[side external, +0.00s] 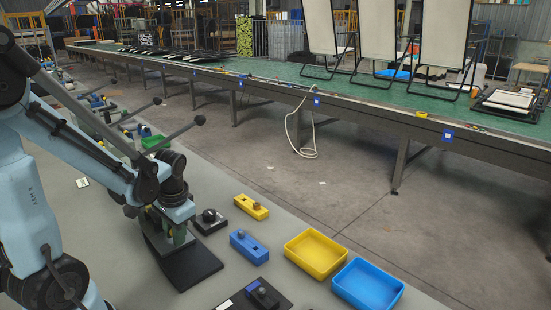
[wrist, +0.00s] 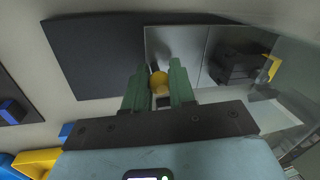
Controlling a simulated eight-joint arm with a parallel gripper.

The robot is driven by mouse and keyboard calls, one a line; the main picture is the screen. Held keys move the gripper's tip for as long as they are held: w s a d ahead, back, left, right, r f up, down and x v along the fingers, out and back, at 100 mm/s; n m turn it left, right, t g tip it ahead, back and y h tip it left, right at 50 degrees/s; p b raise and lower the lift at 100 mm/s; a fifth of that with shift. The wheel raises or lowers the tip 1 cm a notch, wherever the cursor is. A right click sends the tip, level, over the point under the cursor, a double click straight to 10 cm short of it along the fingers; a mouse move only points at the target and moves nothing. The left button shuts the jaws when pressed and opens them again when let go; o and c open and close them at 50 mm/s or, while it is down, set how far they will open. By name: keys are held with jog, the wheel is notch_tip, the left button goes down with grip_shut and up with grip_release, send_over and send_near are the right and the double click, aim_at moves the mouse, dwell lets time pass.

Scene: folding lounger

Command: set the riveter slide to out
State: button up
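The riveter seems to be the device on a black base plate (side external: 197,270) under my gripper (side external: 172,236) in the side view; my arm hides most of it. In the wrist view the black plate (wrist: 85,65) lies beyond the fingers, beside a shiny grey panel (wrist: 175,45). A small yellow round knob (wrist: 159,80), perhaps the slide's handle, shows between the two green fingers of my gripper (wrist: 158,88). The fingers are apart, one on each side of the knob. I cannot tell whether they touch it. The slide's position cannot be made out.
Right of the plate stand a black block with a round knob (side external: 209,218), a yellow block (side external: 250,207) and a blue block (side external: 248,247). A yellow tray (side external: 316,278) and a blue tray (side external: 368,304) stand further right. A long green-topped bench (side external: 275,71) runs behind.

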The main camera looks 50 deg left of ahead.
grip_shut()
jog(key=shift+d, duration=0.1)
jog(key=shift+d, duration=0.35)
jog(key=d, duration=1.2)
jog(key=shift+w+d, duration=0.1)
jog(key=shift+d, duration=0.3)
jog(key=o, duration=0.8)
grip_release()
jog(key=shift+a, duration=0.1)
jog(key=shift+r, duration=0.15)
notch_tip(320, 180, up, 12)
jog(key=d, duration=0.2)
jog(key=shift+w+d+f, duration=0.15)
jog(key=shift+w+f, duration=0.05)
